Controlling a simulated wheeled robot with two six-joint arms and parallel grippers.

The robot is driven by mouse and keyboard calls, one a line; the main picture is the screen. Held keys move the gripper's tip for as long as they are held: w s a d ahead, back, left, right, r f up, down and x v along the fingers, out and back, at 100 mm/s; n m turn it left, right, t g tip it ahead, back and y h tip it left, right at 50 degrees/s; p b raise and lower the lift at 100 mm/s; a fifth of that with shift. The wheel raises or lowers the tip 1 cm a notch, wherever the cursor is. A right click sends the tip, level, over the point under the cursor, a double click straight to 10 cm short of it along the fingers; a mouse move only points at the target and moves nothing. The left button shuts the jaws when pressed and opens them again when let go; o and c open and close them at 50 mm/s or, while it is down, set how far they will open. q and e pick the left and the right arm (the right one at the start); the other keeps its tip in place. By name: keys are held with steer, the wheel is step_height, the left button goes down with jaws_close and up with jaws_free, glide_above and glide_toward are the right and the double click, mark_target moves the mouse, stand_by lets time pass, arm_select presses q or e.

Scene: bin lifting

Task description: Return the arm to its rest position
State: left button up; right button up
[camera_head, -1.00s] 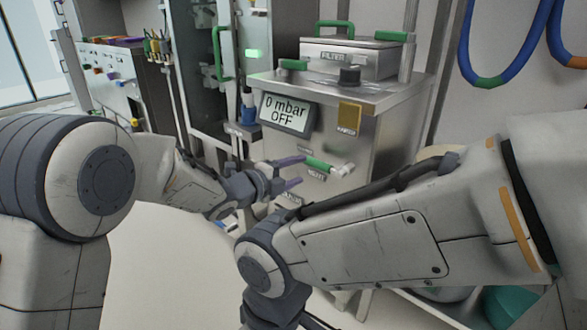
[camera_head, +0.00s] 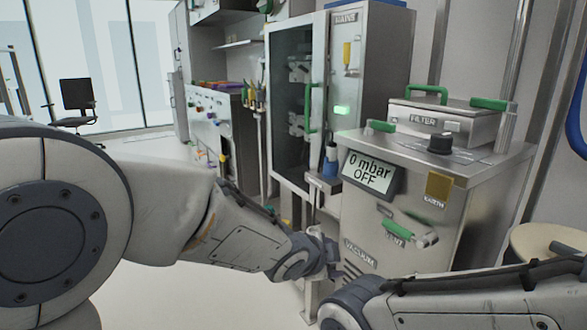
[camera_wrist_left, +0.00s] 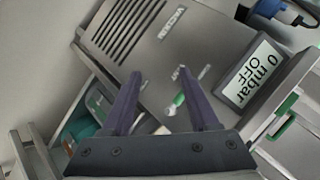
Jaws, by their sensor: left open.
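My left arm (camera_head: 240,238) reaches in from the left in the head view. Its gripper (camera_head: 328,257) is low in front of the steel vacuum cabinet (camera_head: 320,290), mostly hidden by its own wrist. In the left wrist view, the two purple-grey fingers of my left gripper (camera_wrist_left: 162,85) are spread apart with nothing held. The green-handled vent valve (camera_head: 412,232) is on the cabinet's front, apart from the gripper; its green handle (camera_wrist_left: 178,102) shows beyond the fingers. My right arm (camera_head: 470,295) crosses the lower right; its gripper is out of view.
The display (camera_head: 370,175) reads "0 mbar OFF". A filter box (camera_head: 445,118) with green handles sits on the cabinet. A tall glass-doored cabinet (camera_head: 296,100) stands behind to the left. A round stool-like top (camera_head: 545,245) is at right. Open floor lies left.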

arm_select(q)
steer(key=s+a+f+n+g+y+p, duration=0.1)
steer(key=s+a+f+n+g+y, duration=0.2)
steer(key=s+a+n, duration=0.75)
steer(key=s+a+n+g+y+p, duration=0.15)
steer(key=s+a+g, duration=0.35)
steer(key=s, duration=1.3)
step_height(320, 180, up, 38)
steer(key=d+p, duration=0.1)
steer(key=p, duration=3.6)
steer(key=shift+w+d+f+g+y, duration=0.15)
steer(key=shift+w+g+y, duration=0.1)
steer(key=shift+g+y, duration=0.1)
arm_select(e)
step_height(320, 180, up, 40)
steer(key=shift+r, duration=0.25)
arm_select(q)
steer(key=shift+c, duration=0.7)
arm_select(e)
steer(key=shift+c, duration=0.6)
arm_select(q)
steer(key=shift+d, duration=0.1)
steer(key=shift+c, duration=0.2)
arm_select(e)
steer(key=shift+d, duration=0.1)
